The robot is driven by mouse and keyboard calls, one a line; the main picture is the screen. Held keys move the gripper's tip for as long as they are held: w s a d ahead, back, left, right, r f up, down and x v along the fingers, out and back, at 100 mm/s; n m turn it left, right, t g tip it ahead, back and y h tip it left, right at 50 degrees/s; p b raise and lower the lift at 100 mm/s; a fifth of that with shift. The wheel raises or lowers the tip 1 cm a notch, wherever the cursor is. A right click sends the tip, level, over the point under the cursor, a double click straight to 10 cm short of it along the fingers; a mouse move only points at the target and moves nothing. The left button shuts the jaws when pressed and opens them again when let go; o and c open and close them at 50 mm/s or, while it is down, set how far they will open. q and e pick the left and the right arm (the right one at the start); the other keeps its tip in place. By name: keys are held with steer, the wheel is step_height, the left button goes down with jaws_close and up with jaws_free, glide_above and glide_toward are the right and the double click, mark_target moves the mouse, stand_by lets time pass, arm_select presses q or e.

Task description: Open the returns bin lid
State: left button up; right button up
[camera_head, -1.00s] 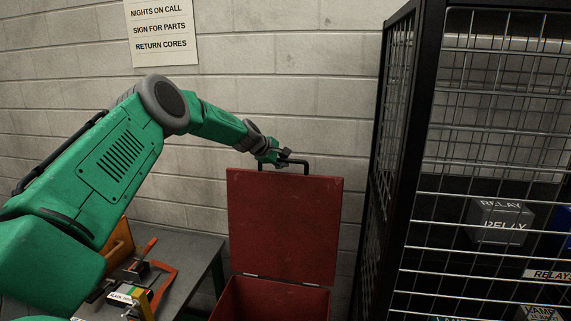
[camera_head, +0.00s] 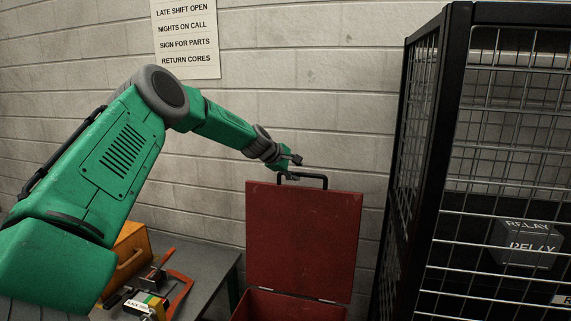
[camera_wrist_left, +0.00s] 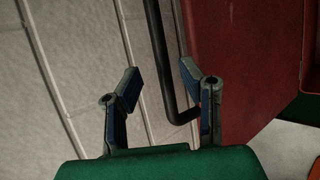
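The red returns bin lid (camera_head: 303,240) stands raised and upright against the wall, hinged at its lower edge to the red bin (camera_head: 290,306). Its black handle (camera_head: 318,178) sticks up from the lid's top edge. My left gripper (camera_head: 291,169) is at the left end of the handle. In the left wrist view the left gripper (camera_wrist_left: 160,88) has its two fingers spread apart, with the black handle (camera_wrist_left: 160,60) running between and beyond them. I cannot tell whether a finger touches it. My right gripper is not in view.
A black wire cage (camera_head: 445,170) with grey relay boxes (camera_head: 525,243) stands close on the right. A grey table (camera_head: 205,272) at the left holds an orange box (camera_head: 128,258) and tools. A sign (camera_head: 185,35) hangs on the block wall.

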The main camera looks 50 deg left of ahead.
arm_select(q)
steer(key=v, duration=0.7)
steer(key=shift+s+r, duration=0.25)
steer(key=shift+d, duration=0.1)
